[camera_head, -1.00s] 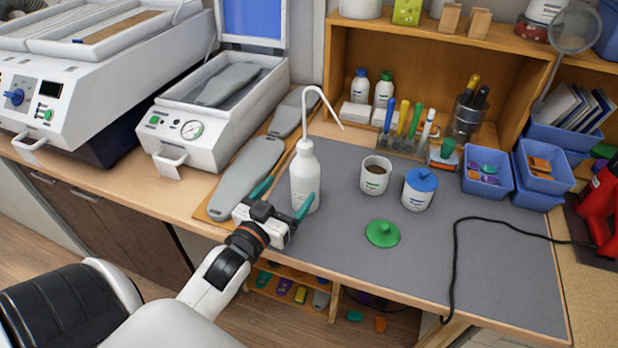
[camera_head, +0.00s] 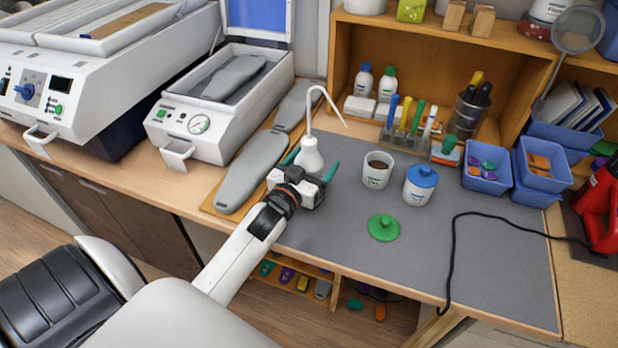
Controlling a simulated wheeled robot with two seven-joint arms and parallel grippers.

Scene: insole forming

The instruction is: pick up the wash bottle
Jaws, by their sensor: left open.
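The white wash bottle (camera_head: 309,158) stands upright on the grey mat, its thin bent spout (camera_head: 312,105) rising above it. My left gripper (camera_head: 311,167) is open, with one teal finger on each side of the bottle. The gripper body hides the bottle's lower part, and I cannot tell whether the fingers touch it. My right gripper is not in view.
An open white cup (camera_head: 377,170), a blue-lidded jar (camera_head: 420,186) and a green lid (camera_head: 383,228) are right of the bottle. Grey insoles (camera_head: 252,170) lie on a board to the left. A black cable (camera_head: 453,260) crosses the grey mat (camera_head: 500,270).

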